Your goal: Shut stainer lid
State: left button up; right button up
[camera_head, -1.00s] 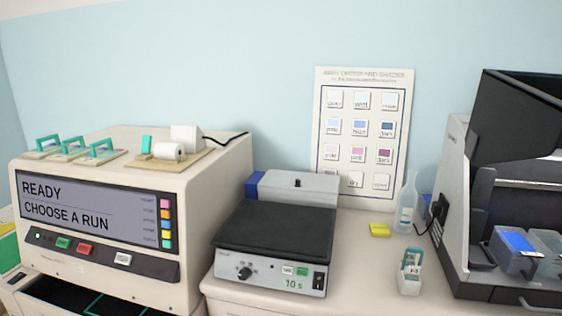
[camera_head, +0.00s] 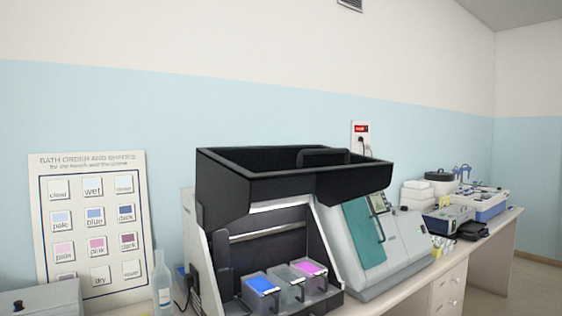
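The stainer (camera_head: 212,262) stands on the bench in the middle of the view. Its black lid (camera_head: 225,187) is raised, tilted up above the open front. Inside the opening are a bath with blue liquid (camera_head: 262,285), a clear one (camera_head: 287,291) and one with pink liquid (camera_head: 312,270). Neither of my grippers shows in this view.
A teal-fronted machine (camera_head: 365,240) adjoins the stainer on its right. A glass bottle (camera_head: 162,280) stands on the left by the bath order chart (camera_head: 92,225). More equipment (camera_head: 450,218) sits farther right along the bench.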

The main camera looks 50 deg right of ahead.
aim_at(227, 196)
jog(key=z, duration=1.5)
